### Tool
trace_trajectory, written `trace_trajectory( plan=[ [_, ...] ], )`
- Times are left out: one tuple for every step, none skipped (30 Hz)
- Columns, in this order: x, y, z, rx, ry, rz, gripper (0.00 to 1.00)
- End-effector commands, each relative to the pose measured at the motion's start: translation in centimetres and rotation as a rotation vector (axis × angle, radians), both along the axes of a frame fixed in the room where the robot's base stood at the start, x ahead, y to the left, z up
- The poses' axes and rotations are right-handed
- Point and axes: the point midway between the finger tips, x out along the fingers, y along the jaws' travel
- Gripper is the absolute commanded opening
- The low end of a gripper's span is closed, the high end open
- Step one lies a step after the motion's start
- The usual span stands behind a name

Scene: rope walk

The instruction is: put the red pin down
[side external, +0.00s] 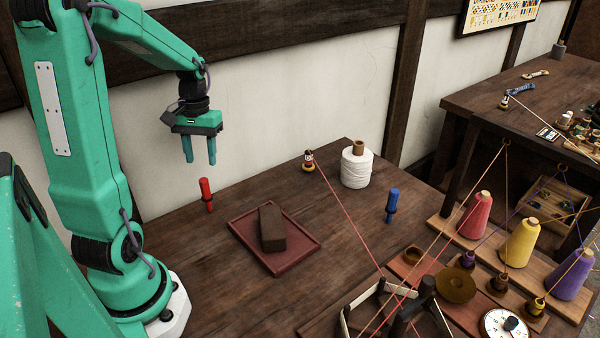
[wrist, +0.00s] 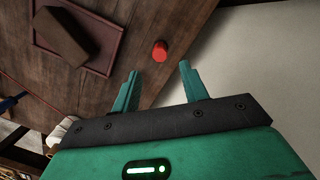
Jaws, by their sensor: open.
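The red pin (side external: 206,195) stands upright on the wooden table near its back left edge. In the wrist view the red pin (wrist: 160,51) shows from above, ahead of the fingertips and between their lines. My gripper (side external: 199,162) is open, with its fingers pointing down. It hangs above the table, close to the pin and higher than it. Nothing is between the fingers, which also show in the wrist view (wrist: 158,69).
A dark red tray (side external: 244,246) holding a brown block (side external: 272,228) lies right of the pin. A blue pin (side external: 392,205) and a white thread spool (side external: 357,167) stand farther right. A red thread (side external: 345,212) stretches across the table. The wall is close behind.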

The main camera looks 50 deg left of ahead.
Motion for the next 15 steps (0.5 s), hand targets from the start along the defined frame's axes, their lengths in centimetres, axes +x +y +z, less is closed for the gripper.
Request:
trace_trajectory(
  plan=[
    [0.1,0.1,0.8,0.003,-0.004,0.0,0.44],
    [0.1,0.1,1.2,0.003,-0.003,0.0,0.44],
    [0.2,0.2,1.6,0.003,-0.003,0.0,0.44],
    [0.2,0.2,1.9,0.002,-0.002,0.0,0.44],
    [0.2,0.2,2.2,0.002,-0.002,0.0,0.44],
    [0.3,0.2,2.5,0.001,-0.001,0.0,0.44],
    [0.3,0.2,2.7,0.001,-0.001,0.0,0.44],
    [0.3,0.2,2.9,0.001,-0.001,0.0,0.44],
    [0.3,0.2,3.1,0.001,-0.001,0.0,0.44],
    [0.3,0.3,3.2,0.001,-0.001,0.0,0.44],
    [0.3,0.3,3.2,0.001,-0.001,0.0,0.44],
    [0.3,0.3,3.3,0.001,-0.001,0.0,0.44],
    [0.3,0.3,3.3,0.001,-0.001,0.0,0.44],
    [0.3,0.3,3.3,0.001,-0.001,0.0,0.44],
    [0.3,0.3,3.3,0.001,-0.001,0.0,0.44]
  ],
)
